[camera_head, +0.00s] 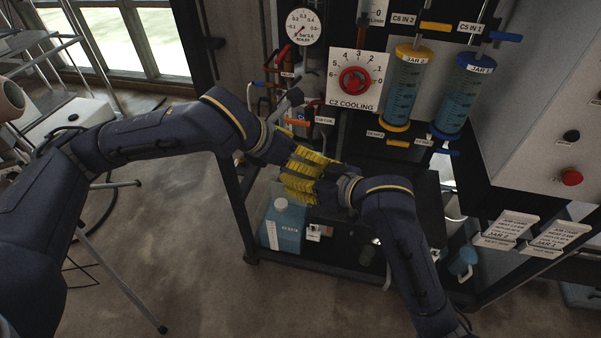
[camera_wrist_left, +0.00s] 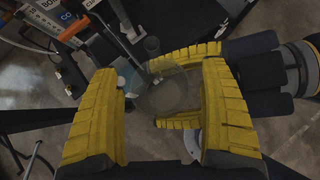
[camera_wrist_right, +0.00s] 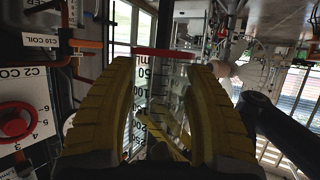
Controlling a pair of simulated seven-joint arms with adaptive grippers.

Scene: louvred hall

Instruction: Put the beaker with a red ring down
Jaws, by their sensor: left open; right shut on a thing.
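The beaker with a red ring is clear glass with printed graduations. In the right wrist view the beaker (camera_wrist_right: 145,92) shows between the fingers, its red ring crossing just past the fingertips. My right gripper (camera_head: 298,177) is shut on it; its yellow fingers lie across the glass in the left wrist view (camera_wrist_left: 162,88). My left gripper (camera_wrist_left: 160,72) is open, its fingers on either side of the beaker, with gaps visible. In the head view the two grippers overlap and yellow fingers hide most of the beaker.
A panel with a red cooling knob (camera_head: 354,81), a gauge (camera_head: 303,27) and two blue-filled jars (camera_head: 403,85) (camera_head: 462,95) stands behind the grippers. A blue canister (camera_head: 283,228) sits on the low shelf below. Open floor (camera_head: 200,270) lies at the lower left.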

